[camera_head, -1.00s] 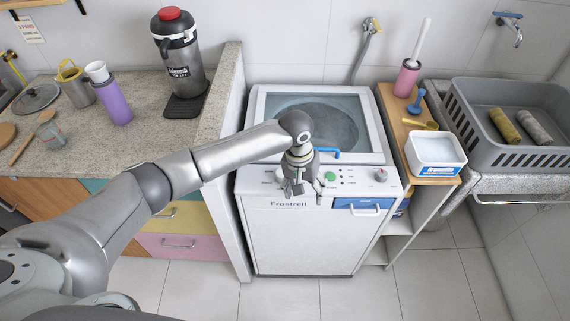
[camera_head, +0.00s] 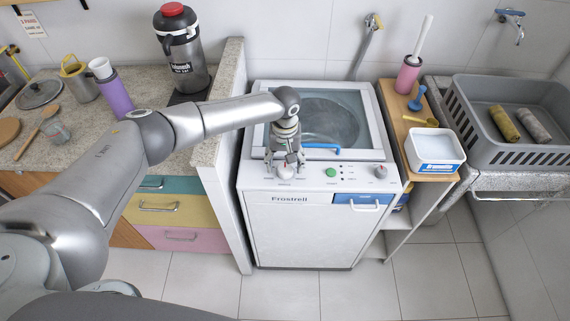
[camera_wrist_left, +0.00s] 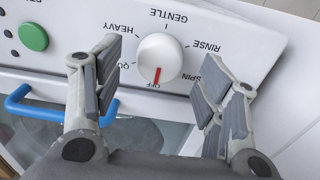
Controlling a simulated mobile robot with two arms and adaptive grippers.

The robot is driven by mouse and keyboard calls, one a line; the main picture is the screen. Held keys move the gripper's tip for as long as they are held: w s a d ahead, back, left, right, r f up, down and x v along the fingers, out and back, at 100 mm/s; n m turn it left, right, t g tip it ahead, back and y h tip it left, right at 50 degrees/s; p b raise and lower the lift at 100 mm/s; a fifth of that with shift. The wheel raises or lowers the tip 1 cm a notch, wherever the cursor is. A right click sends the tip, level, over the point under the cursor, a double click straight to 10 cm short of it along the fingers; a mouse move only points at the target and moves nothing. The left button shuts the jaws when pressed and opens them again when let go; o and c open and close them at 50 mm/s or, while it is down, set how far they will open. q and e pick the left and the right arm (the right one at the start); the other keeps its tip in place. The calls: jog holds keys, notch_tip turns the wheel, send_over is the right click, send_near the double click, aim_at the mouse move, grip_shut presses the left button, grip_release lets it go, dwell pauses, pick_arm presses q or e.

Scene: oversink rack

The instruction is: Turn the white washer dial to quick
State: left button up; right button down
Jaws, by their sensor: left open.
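The white washer dial (camera_wrist_left: 158,58) shows upside down in the left wrist view, with its red mark at OFF. Labels around it read HEAVY, GENTLE, RINSE and SPIN, with a partly hidden "QU…" between HEAVY and OFF. In the head view the dial (camera_head: 285,173) is at the left of the panel on the white washer (camera_head: 300,235). My left gripper (camera_head: 285,166) is open over it; in the wrist view the gripper's fingers (camera_wrist_left: 160,68) stand on either side of the dial, apart from it. My right gripper is not in view.
A green button (camera_head: 331,172) and a second knob (camera_head: 380,171) are further right on the panel. A blue lid handle (camera_head: 322,146) lies just behind the panel. A wooden shelf with a white tub (camera_head: 435,150) stands right of the washer; a low wall (camera_head: 226,160) is at left.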

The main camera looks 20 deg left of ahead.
pick_arm(q)
jog(key=shift+f, duration=1.15)
jog(key=c, duration=1.1)
jog(key=shift+o, duration=0.2)
jog(key=shift+m, duration=0.4)
jog(key=m, duration=0.5)
jog(key=shift+m+p, duration=0.3)
jog(key=shift+p, duration=0.05)
jog(key=m, duration=0.5)
jog(key=shift+r+m, duration=0.1)
jog(key=shift+m, duration=0.2)
